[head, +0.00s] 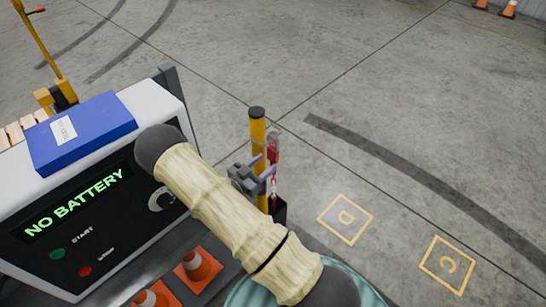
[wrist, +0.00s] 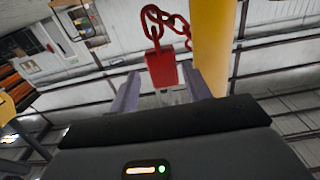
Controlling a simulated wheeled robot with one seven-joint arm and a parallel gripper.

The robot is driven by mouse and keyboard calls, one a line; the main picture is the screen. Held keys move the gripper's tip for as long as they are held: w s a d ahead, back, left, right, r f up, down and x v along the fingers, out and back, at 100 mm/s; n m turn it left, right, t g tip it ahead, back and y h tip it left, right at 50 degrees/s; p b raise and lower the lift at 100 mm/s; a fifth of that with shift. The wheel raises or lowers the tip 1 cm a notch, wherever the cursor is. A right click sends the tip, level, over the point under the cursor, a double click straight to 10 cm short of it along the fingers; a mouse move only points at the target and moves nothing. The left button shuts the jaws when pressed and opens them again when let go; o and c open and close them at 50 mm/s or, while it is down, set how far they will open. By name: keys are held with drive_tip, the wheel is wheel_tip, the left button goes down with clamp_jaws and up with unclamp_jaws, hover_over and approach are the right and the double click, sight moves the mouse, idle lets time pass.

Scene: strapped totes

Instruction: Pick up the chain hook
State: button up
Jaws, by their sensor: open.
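The chain hook (head: 273,150) is a small red piece hanging upright beside a yellow post (head: 257,130). In the wrist view it appears as a red block (wrist: 162,70) with red chain links above it. My gripper (head: 263,166) is open, its two purple-grey fingers close to the red piece. In the wrist view the red block shows between the fingertips of my gripper (wrist: 162,88), with a gap on each side. I cannot tell whether it is fully between the fingers or just past them. Part of the hook's lower end is unclear.
The yellow post also stands right beside the fingers in the wrist view (wrist: 208,45). A machine reading NO BATTERY (head: 75,205) with a blue box (head: 80,130) on top stands left. Orange cones (head: 197,268) are below it. Open floor with marked squares (head: 345,219) lies right.

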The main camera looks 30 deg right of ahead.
sight(271, 158)
drive_tip(key=p+x, duration=0.1)
drive_tip(key=x, duration=0.3)
drive_tip(key=shift+w+d+r, duration=0.15)
drive_tip(key=shift+d, duration=0.15)
drive_tip(key=shift+w+d, duration=0.15)
drive_tip(key=shift+d, duration=0.05)
drive_tip(key=c, duration=0.8)
